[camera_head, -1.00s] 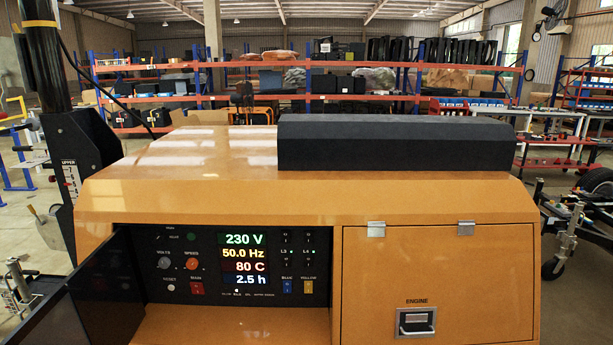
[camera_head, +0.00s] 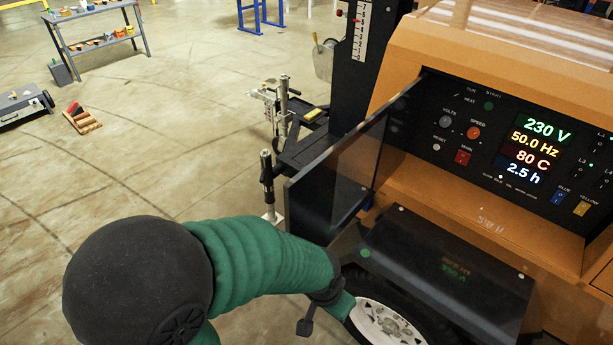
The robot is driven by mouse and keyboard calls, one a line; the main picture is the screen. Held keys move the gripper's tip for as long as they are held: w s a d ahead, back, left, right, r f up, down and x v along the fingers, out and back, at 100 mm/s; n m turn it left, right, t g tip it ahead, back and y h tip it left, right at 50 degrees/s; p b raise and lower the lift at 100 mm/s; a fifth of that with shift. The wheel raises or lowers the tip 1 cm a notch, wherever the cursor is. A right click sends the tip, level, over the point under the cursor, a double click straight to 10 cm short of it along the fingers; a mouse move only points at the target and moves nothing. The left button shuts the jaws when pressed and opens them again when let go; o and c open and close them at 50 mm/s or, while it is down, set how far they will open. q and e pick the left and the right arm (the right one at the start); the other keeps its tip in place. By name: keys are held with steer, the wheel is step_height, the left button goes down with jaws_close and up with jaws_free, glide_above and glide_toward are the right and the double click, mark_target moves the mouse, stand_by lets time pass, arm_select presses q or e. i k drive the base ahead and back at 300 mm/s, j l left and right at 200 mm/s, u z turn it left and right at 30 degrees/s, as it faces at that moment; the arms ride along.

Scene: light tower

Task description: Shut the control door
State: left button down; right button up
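The control door (camera_head: 345,165) is a dark, glossy panel on the left side of the control recess. It stands open, swung out to the left and towards me. The control panel (camera_head: 470,130) behind it is exposed, with a lit display (camera_head: 535,145) reading 230 V, 50.0 Hz, 80 C and 2.5 h. My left arm, in a green sleeve, comes in at the bottom left and reaches below the door's lower edge. I see no fingers of my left gripper. My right gripper is out of view.
A black fender (camera_head: 445,270) juts out below the control recess, over a wheel (camera_head: 385,322). The mast base (camera_head: 372,60) and a jack post (camera_head: 267,185) stand beyond the door. Open floor lies to the left, with a small workbench (camera_head: 100,38) far back.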

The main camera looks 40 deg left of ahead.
mark_target(321, 199)
steer(key=j+z, duration=0.2)
steer(key=j, duration=1.25)
